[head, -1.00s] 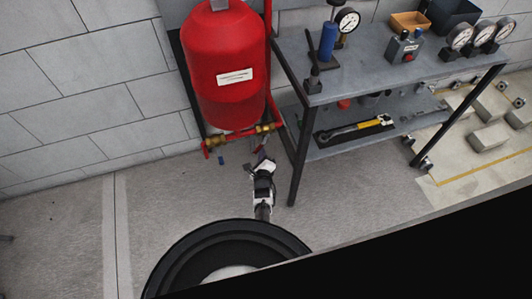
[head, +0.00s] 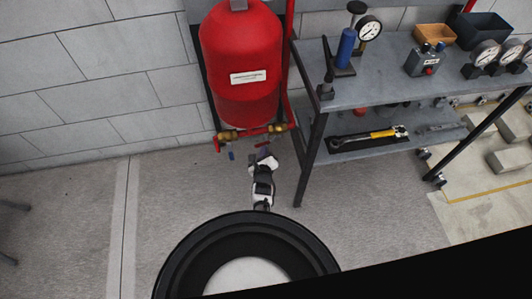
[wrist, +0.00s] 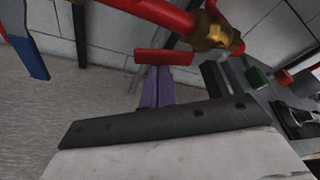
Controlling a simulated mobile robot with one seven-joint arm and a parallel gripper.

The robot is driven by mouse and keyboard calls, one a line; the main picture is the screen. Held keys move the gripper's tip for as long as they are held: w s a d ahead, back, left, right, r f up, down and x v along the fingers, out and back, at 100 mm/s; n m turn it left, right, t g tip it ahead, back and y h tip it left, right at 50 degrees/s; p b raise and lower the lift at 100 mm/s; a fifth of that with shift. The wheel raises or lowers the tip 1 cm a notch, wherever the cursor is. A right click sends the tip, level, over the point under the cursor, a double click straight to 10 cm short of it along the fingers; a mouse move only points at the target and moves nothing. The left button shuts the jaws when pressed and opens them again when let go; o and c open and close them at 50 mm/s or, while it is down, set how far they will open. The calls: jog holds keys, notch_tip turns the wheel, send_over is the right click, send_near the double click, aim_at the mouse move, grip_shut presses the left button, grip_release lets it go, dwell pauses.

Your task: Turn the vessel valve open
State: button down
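The red vessel (head: 242,60) stands upright against the wall, with a red pipe across its foot. A brass valve (head: 278,128) sits at the pipe's right end and another brass fitting (head: 228,135) at its left. In the wrist view the right-hand brass valve (wrist: 209,32) is close, top right of centre. A short red handle (wrist: 163,57) shows below the pipe there. My gripper (head: 264,154) is just below the valve. Purple strips (wrist: 153,88) reach up to just under the red handle; whether they grip or touch it is unclear. Finger opening cannot be made out.
A blue lever (wrist: 28,55) hangs at the left in the wrist view. A grey workbench (head: 385,75) with gauges and a lower shelf stands right of the vessel, its front leg (head: 310,160) near my arm. The floor left of the vessel is clear.

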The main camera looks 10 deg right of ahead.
jog(key=shift+a+r+m+g+y+b, duration=0.2)
jog(key=shift+r+m+y+b, duration=0.35)
jog(key=shift+m+b, duration=0.45)
jog(key=shift+a+r+m+g+y+b, duration=0.1)
jog(key=shift+a+r+m+y+b, duration=0.2)
jog(key=shift+r+m+b, duration=0.65)
jog(key=shift+d+f+n, duration=0.1)
jog(key=shift+f+n, duration=0.15)
jog(key=shift+f, duration=0.05)
